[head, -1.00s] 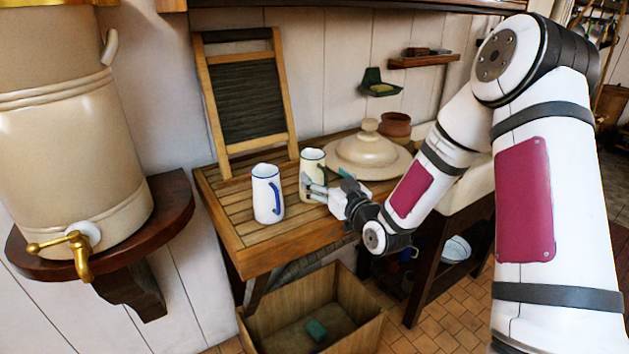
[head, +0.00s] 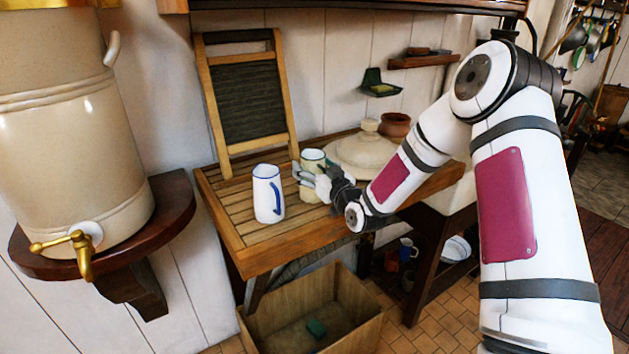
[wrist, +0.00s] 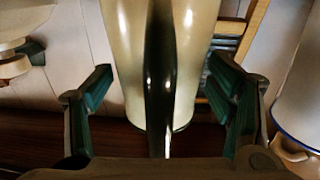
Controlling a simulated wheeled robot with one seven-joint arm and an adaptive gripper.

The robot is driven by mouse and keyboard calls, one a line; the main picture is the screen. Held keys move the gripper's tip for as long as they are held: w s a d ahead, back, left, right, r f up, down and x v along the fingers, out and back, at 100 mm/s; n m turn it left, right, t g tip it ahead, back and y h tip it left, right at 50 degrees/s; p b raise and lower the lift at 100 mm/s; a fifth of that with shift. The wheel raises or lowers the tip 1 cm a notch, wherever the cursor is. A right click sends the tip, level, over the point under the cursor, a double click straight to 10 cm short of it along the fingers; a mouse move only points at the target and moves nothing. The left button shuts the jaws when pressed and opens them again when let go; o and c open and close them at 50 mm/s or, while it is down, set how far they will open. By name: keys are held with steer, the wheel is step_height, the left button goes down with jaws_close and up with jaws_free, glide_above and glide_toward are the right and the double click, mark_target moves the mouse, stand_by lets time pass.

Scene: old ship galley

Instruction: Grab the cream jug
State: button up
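The cream jug (head: 313,158) has a dark green rim and handle and stands upright on the slatted wooden board. In the wrist view the cream jug (wrist: 130,60) fills the middle, its dark handle facing the camera. My gripper (head: 312,181) is at the jug's near right side and hides part of its lower body. In the wrist view my gripper (wrist: 160,75) is open, with one green-padded finger on each side of the jug. A gap shows on the left; the right finger is close to the jug, and contact there cannot be told.
A white jug with a blue handle (head: 268,195) stands close by on the left. A pale lidded dish (head: 362,155) and a brown pot (head: 395,125) are behind on the right. A washboard (head: 250,105) leans on the wall. A wooden box (head: 350,325) is below.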

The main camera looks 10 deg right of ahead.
mark_target(319, 160)
steer(key=c, duration=1.2)
steer(key=shift+r, duration=0.2)
steer(key=shift+c, duration=0.2)
steer(key=shift+r+b, duration=0.3)
steer(key=shift+r, duration=1.15)
steer(key=shift+s+r, duration=0.15)
steer(key=shift+r, duration=0.05)
steer(key=s+a+r, duration=0.1)
steer(key=s, duration=1.4)
steer(key=shift+s+r, duration=0.2)
steer(key=shift+s, duration=0.05)
steer(key=shift+s+a, duration=0.1)
